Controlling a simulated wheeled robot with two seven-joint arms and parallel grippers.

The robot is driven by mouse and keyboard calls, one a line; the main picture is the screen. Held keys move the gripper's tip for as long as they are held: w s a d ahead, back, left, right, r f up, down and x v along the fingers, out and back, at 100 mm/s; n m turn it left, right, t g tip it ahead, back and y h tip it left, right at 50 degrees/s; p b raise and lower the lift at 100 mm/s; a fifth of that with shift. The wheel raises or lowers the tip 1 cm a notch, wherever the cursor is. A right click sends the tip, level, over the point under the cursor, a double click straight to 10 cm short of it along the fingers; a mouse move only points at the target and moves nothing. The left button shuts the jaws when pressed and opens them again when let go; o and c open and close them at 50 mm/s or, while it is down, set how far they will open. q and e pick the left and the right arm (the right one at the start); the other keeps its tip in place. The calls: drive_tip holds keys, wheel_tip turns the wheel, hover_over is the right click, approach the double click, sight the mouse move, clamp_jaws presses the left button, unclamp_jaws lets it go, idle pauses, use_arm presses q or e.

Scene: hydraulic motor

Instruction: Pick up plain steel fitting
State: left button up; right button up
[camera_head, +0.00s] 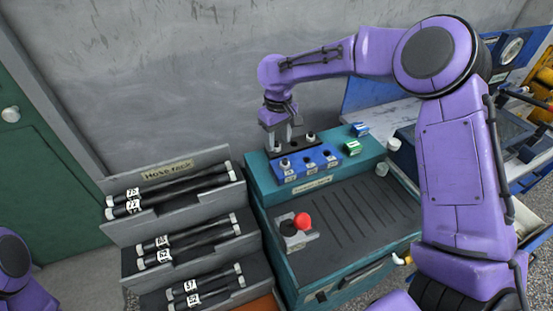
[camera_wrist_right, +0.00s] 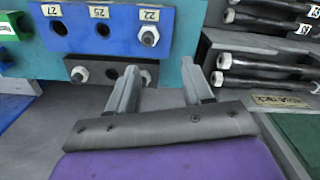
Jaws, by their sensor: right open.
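The blue rack (camera_head: 307,168) on the teal bench holds one steel fitting (camera_head: 285,165) in its left hole. In the right wrist view that fitting (camera_wrist_right: 149,36) sits by the label 22, and the holes by 25 and 27 are empty. A dark rail (camera_wrist_right: 112,72) beside the blue rack holds a steel fitting (camera_wrist_right: 80,74) near one end and another (camera_wrist_right: 143,78) near the other. My right gripper (camera_wrist_right: 160,68) is open and empty, its fingers pointing down at the rail. One fingertip partly covers the nearer rail fitting; contact is unclear. My left gripper is out of view.
A red button (camera_head: 302,221) on a grey box stands on the bench. A hose rack (camera_head: 167,172) with several black hoses stands to the left. Green (camera_head: 351,148) and blue (camera_head: 360,129) blocks lie right of the blue rack. The wall is close behind.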

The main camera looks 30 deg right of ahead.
sight(285, 159)
drive_tip(key=shift+s+d+f, duration=0.3)
drive_tip(key=shift+s+d, duration=0.1)
drive_tip(key=shift+s, duration=0.2)
drive_tip(key=shift+s+d+f, duration=0.25)
drive_tip(key=shift+s+d, duration=0.1)
drive_tip(key=shift+s, duration=0.25)
drive_tip(key=shift+s+d+f+p, duration=0.1)
drive_tip(key=shift+d+f+p, duration=0.2)
drive_tip(key=shift+f+p, duration=0.4)
drive_tip(key=f, duration=0.1)
drive_tip(key=w+f, duration=0.1)
drive_tip(key=f, duration=0.2)
drive_tip(key=shift+w+f+p, duration=0.35)
drive_tip(key=shift+s+a+r, duration=0.2)
drive_tip(key=shift+s+a, duration=0.05)
drive_tip(key=shift+s+r, duration=0.1)
drive_tip(key=shift+s, duration=0.05)
drive_tip(key=c, duration=0.4)
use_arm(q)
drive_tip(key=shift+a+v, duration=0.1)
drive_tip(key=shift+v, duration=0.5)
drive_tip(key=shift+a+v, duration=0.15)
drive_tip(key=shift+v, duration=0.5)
use_arm(e)
drive_tip(key=shift+d, duration=0.1)
clamp_jaws()
